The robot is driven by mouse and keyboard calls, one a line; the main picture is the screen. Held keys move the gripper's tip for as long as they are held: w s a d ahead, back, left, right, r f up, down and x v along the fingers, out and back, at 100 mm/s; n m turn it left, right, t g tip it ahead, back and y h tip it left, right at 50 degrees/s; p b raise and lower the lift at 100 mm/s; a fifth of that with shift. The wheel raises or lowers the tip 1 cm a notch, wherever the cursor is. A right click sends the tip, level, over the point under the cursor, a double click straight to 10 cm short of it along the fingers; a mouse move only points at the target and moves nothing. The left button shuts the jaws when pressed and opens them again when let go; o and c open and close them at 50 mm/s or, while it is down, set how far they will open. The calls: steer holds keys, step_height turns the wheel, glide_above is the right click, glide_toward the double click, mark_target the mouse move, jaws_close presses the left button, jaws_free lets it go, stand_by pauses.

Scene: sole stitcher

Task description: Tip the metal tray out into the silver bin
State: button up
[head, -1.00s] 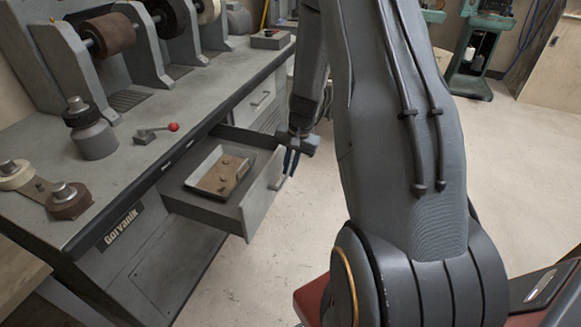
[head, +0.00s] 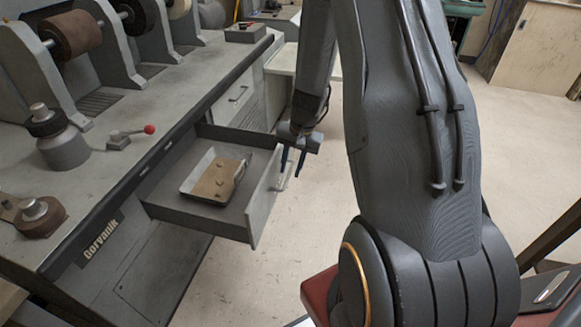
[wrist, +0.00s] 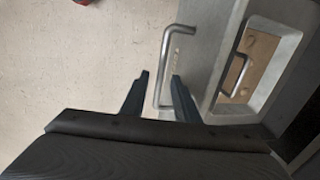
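The metal tray (head: 199,172) lies in an open grey drawer (head: 165,211) of the bench. It holds a flat brown piece (head: 217,181) with small round bits. In the wrist view the tray (wrist: 283,72) is at the right and has its own bar handle (wrist: 236,76). My gripper (head: 293,162) is by the outer side of the drawer front, apart from the tray. Its fingers are open and empty. In the wrist view the drawer's bar handle (wrist: 167,70) appears between the fingertips; contact cannot be told. I see no silver bin.
The drawer front (head: 264,200) stands out into the aisle. On the bench are a red-knobbed lever (head: 122,138), a grey cylindrical part (head: 62,145) and grinding wheels (head: 72,29). Pale floor (head: 400,85) beyond the bench is open.

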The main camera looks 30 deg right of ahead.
steer(key=shift+r, duration=0.1)
step_height(320, 180, up, 8)
steer(key=s+d, duration=0.1)
steer(key=shift+f, duration=0.25)
stand_by(0.5)
steer(key=s+a+r+n+p, duration=0.1)
steer(key=s+a+r+n, duration=0.3)
steer(key=s, duration=0.5)
steer(key=s+a+r+n+g+h+p, duration=0.1)
steer(key=s+a+r+n, duration=0.3)
steer(key=s+a+r, duration=0.4)
steer(key=shift+s+a+r+g+h+p, duration=0.3)
steer(key=shift+s+a+r+p, duration=0.1)
steer(key=shift+s+a, duration=0.8)
steer(key=shift+o, duration=0.2)
steer(key=shift+d, duration=0.1)
